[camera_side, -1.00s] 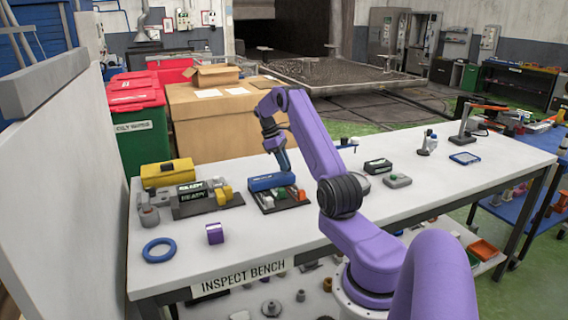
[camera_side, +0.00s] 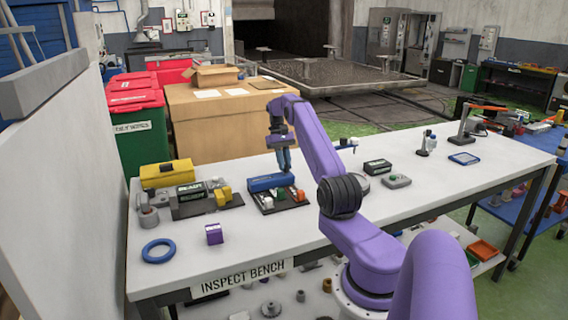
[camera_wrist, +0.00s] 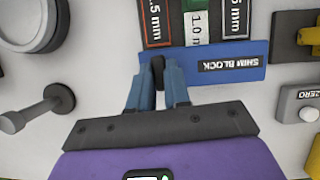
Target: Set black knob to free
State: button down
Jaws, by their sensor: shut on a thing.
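My gripper (camera_side: 285,166) points down behind the blue shim block (camera_side: 271,182) on the bench. In the wrist view, its two blue fingers (camera_wrist: 158,82) are closed on the small black knob (camera_wrist: 158,68), at the edge of the shim block (camera_wrist: 190,70). The fingers hide most of the knob, so its setting cannot be read. Any "free" mark is not legible. The shim block carries a "SHIM BLOCK" label, upside down in the wrist view.
A grey unit with a display (camera_side: 190,193) and a yellow case (camera_side: 167,173) stand left. A blue ring (camera_side: 158,250) and purple cube (camera_side: 214,234) lie nearer the front edge. A grey ZERO box (camera_wrist: 302,105) stands beside the block. The bench's front middle is clear.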

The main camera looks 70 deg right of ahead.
aim_at(286, 167)
jog(key=shift+m, duration=0.4)
jog(key=c, duration=1.1)
grip_release()
jog(key=shift+r, duration=0.15)
jog(key=shift+r, duration=0.35)
notch_tip(286, 167, up, 2)
jog(key=shift+r, duration=0.15)
jog(key=s+a+r, duration=0.6)
jog(key=a, duration=0.1)
jog(key=s+a+r, duration=0.2)
jog(key=a+r, duration=0.1)
jog(key=a, duration=0.1)
jog(key=shift+s+r, duration=0.4)
